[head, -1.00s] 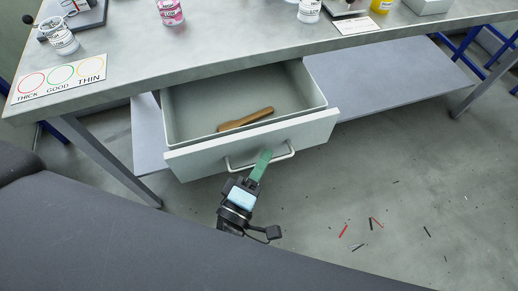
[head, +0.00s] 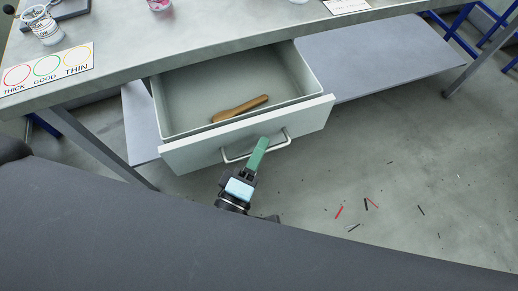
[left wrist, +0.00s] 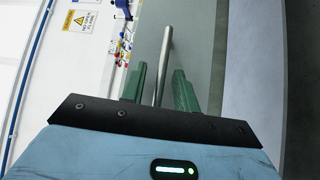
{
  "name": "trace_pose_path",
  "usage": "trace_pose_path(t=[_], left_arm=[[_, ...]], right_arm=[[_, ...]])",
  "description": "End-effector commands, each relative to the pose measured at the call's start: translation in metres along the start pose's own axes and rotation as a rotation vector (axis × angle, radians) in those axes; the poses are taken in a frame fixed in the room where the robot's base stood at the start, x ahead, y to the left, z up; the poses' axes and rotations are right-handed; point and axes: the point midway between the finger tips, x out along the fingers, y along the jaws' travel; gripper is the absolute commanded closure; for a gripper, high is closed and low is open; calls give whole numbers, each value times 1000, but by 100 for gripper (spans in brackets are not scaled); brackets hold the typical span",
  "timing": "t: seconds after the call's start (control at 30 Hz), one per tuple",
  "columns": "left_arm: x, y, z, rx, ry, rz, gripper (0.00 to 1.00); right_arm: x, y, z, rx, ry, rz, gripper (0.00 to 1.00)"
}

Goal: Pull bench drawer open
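The bench drawer (head: 240,133) is pulled well out from under the bench top, its inside plainly visible. A brown wooden-looking tool (head: 240,109) lies in it. The pale drawer front carries a bar handle (head: 236,158). My left gripper (head: 258,150) reaches up to this handle, its green fingers at the bar. In the left wrist view the metal handle bar (left wrist: 166,50) runs between the two green fingers (left wrist: 161,80). The fingers stand apart with narrow gaps beside the bar, so the gripper looks open around it. My right gripper is not in view.
The bench top (head: 200,45) carries a cup (head: 42,25) and a card marked thick, good, thin (head: 45,69). A lower shelf (head: 380,58) extends to the right of the drawer. Small red and black scraps (head: 370,203) lie on the otherwise clear floor at right.

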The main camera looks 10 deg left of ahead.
Motion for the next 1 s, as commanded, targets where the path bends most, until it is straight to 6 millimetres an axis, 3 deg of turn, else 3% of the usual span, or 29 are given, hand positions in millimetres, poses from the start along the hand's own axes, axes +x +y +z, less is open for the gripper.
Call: trace_pose_path(t=[0.17, 0.6, 1.0], left_arm=[[-7, -1, 0, 2, 0, -1, 70], [-69, -1, 0, 1, -1, -3, 70], [-78, 0, 0, 0, 0, 0, 70]], right_arm=[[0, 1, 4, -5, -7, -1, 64], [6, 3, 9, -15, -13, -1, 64], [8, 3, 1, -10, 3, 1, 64]])
